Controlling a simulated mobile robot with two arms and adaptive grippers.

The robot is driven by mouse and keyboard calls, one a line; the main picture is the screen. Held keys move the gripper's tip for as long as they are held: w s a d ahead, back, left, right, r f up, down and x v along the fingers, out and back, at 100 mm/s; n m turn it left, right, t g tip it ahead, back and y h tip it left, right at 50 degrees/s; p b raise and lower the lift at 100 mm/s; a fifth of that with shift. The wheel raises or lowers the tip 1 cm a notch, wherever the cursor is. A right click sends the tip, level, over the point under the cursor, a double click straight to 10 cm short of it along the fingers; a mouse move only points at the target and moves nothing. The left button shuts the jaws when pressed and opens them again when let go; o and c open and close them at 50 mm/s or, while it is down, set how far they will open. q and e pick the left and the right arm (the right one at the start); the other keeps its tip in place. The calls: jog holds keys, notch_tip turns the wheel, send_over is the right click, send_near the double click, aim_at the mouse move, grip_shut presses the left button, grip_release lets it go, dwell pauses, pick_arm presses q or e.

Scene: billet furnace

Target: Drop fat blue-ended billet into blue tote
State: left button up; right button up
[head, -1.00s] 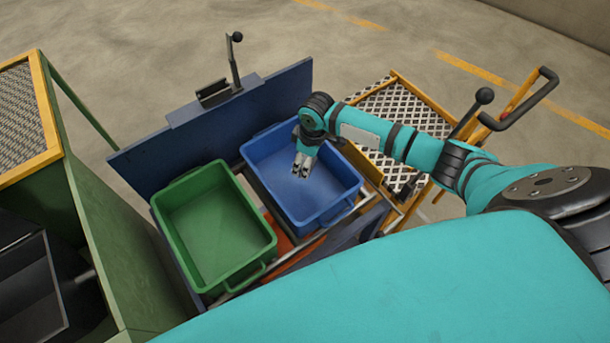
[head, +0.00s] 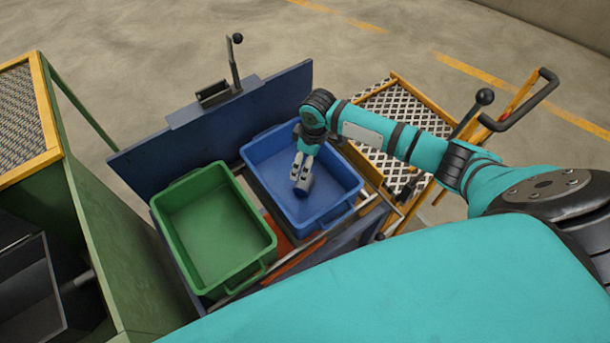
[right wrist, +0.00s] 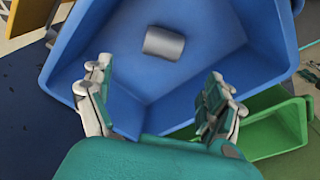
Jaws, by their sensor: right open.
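The blue tote (head: 345,207) sits on a cart, next to the green tote. My right gripper (head: 300,178) points down into the blue tote; its fingers are spread open in the right wrist view (right wrist: 160,103), with nothing between them. A short, thick grey billet (right wrist: 164,42) lies inside the blue tote's outline, apart from and beyond the fingertips. In the head view the billet (head: 304,187) shows just below the fingertips; its end looks dark bluish. I cannot tell whether it rests on the tote floor or is still falling. My left gripper is not in view.
The green tote (head: 213,232) stands left of the blue one and looks empty. A blue panel (head: 150,150) with a lever rises behind both. A green machine (head: 105,220) stands at the left. A mesh-topped cart (head: 385,105) stands at the right.

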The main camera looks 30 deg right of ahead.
notch_tip(320, 180, up, 11)
jog(key=shift+s+d+f, duration=0.2)
jog(key=shift+s+d, duration=0.15)
jog(key=shift+s, duration=0.1)
